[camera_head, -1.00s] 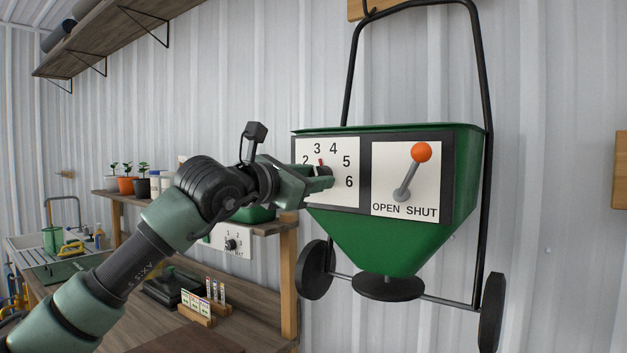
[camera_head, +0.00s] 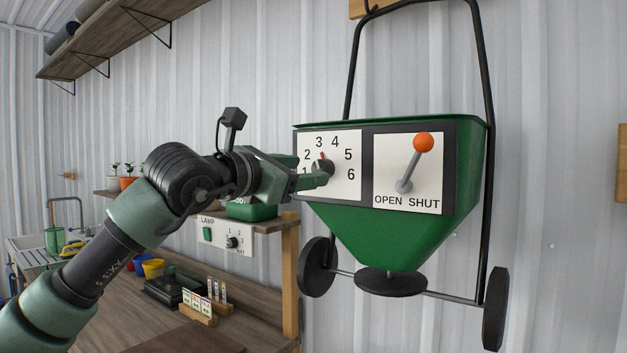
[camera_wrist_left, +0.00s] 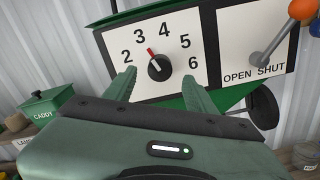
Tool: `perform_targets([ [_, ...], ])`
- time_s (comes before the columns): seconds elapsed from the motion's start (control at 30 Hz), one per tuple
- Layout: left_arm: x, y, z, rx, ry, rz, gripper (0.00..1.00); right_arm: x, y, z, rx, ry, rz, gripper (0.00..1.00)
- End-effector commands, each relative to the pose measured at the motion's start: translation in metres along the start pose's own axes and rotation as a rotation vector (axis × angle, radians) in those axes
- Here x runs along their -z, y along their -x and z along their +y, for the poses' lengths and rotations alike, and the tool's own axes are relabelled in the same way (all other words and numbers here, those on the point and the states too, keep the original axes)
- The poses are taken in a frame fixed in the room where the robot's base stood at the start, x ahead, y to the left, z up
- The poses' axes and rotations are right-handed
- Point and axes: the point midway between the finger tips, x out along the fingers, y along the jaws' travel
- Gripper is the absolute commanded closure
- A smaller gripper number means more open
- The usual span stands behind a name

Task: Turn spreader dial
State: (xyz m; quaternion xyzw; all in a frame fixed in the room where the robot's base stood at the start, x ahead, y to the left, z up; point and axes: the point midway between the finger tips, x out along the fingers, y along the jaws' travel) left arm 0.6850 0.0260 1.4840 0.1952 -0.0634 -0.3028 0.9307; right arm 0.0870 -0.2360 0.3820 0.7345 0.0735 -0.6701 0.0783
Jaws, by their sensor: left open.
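The spreader dial (camera_head: 322,168) is a round black knob with a red pointer on a white panel numbered 1 to 6, on the green spreader hopper (camera_head: 385,232). In the left wrist view the dial (camera_wrist_left: 159,67) has its pointer tilted up-left, toward the 3. My left gripper (camera_head: 311,171) is in front of the dial, and its fingers partly cover the panel's lower left. In the wrist view the open fingers (camera_wrist_left: 159,78) lie to either side of the dial with nothing held. Whether they touch it is unclear. My right gripper is not in view.
An OPEN/SHUT lever with an orange ball (camera_head: 424,142) stands right of the dial. A lamp control box (camera_head: 225,238) and a green caddy (camera_head: 252,209) are below left. A workbench (camera_head: 245,285) is at lower left.

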Motion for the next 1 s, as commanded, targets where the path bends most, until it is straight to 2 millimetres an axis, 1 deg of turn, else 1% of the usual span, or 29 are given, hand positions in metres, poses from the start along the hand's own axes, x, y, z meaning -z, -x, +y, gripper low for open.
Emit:
perform_targets([
  [0.03,0.004,0.010,-0.001,-0.002,-0.002,-0.002,0.44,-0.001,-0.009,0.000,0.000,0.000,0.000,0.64],
  [0.1,0.003,0.020,-0.001,-0.002,-0.001,-0.001,0.44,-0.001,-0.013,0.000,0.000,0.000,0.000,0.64],
  [0.23,0.002,0.032,-0.001,-0.001,-0.001,0.000,0.44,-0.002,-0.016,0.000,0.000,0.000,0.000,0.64],
  [0.4,0.000,0.036,0.000,0.000,0.000,0.000,0.44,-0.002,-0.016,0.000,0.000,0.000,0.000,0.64],
  [0.7,0.000,0.036,0.000,0.000,0.000,0.000,0.44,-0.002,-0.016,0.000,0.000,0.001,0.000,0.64],
  [0.77,0.001,0.035,-0.003,0.008,0.005,-0.004,0.44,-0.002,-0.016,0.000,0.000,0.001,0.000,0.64],
  [0.87,0.009,0.029,-0.024,0.071,0.054,-0.040,0.44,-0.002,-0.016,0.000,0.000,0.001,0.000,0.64],
  [0.97,0.019,0.023,-0.068,0.207,0.188,-0.137,0.44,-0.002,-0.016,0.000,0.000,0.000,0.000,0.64],
  [1.0,0.023,0.024,-0.088,0.272,0.270,-0.191,0.44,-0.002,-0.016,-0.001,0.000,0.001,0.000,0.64],
])
